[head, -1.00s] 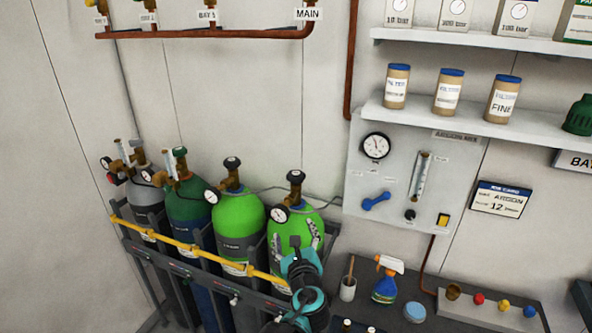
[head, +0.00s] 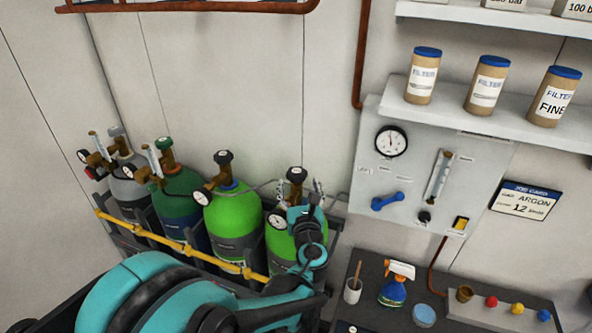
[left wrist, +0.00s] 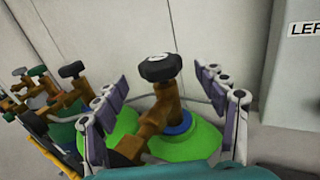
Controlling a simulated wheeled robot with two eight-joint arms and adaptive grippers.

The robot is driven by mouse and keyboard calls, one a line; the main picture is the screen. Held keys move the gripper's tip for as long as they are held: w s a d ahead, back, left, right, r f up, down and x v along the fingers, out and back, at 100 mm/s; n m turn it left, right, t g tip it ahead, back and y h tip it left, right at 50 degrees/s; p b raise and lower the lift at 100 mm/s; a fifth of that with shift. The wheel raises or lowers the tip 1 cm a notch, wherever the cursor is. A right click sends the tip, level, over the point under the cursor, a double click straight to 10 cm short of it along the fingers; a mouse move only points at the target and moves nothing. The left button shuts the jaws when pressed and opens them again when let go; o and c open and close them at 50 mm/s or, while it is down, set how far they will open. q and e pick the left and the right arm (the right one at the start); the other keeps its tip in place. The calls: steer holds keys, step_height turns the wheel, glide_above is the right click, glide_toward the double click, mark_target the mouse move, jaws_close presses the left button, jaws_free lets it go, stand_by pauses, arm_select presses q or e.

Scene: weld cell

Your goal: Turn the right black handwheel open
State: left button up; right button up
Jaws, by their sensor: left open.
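The right black handwheel (head: 296,174) tops the brass valve of the right bright green cylinder (head: 283,240). In the left wrist view the handwheel (left wrist: 160,68) stands upright between the finger pairs, farther out than the nearer finger parts. My left gripper (head: 304,190) is open at this valve, its fingers spread to either side. The left wrist view shows the open gripper (left wrist: 165,92) with no visible finger contact on the wheel. My arm hides part of the right cylinder. The other black handwheel (head: 223,157) is on the neighbouring bright green cylinder. My right gripper is out of view.
A dark green cylinder (head: 180,205) and a grey cylinder (head: 125,185) stand farther left behind a yellow bar (head: 165,238). A gauge panel (head: 375,150) is on the wall to the right. A bench below holds a spray bottle (head: 394,290) and a cup (head: 353,291).

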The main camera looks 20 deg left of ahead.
mark_target(298, 180)
arm_select(q)
steer(key=x, duration=0.5)
steer(key=shift+w+a, duration=0.2)
steer(key=shift+w, duration=0.15)
steer(key=c, duration=1.2)
